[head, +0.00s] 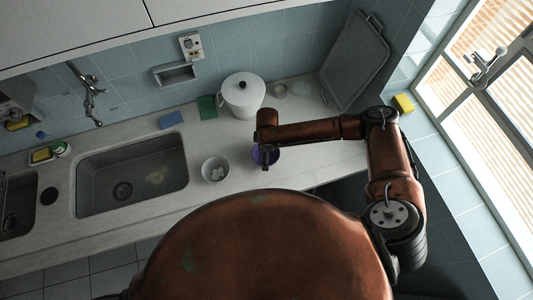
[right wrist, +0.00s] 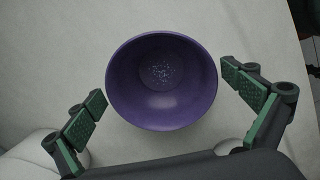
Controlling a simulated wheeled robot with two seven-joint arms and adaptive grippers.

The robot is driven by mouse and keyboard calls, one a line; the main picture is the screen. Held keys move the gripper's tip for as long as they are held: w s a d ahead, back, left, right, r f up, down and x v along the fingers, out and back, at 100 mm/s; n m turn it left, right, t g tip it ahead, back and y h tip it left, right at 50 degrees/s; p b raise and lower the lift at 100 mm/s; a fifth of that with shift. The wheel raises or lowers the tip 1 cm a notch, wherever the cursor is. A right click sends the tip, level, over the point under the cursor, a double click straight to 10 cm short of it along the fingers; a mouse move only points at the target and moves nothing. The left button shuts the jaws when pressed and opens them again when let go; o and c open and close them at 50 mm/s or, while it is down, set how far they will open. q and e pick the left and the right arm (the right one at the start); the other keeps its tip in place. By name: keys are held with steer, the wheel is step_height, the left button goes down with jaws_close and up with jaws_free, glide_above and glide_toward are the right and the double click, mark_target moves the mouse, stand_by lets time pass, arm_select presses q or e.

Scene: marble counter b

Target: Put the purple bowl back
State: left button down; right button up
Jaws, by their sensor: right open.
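The purple bowl (right wrist: 161,112) sits upright on the pale counter and looks empty inside apart from light specks at its bottom. My right gripper (right wrist: 165,112) is open, with one green-padded finger on each side of the bowl and a gap to the rim on both sides. In the head view the purple bowl (head: 274,157) shows only partly, under the end of my right arm. My right gripper (head: 265,155) points down over it there. My left gripper is not in view.
A white bowl (head: 215,169) with pale contents stands left of the purple bowl. A white lidded pot (head: 242,96), green (head: 207,107) and blue (head: 171,120) pieces, and small dishes (head: 300,88) are behind. A grey tray (head: 355,62) leans at the back right. The sink (head: 132,176) is at left.

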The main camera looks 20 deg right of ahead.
step_height(320, 180, up, 12)
steer(key=shift+f, duration=0.15)
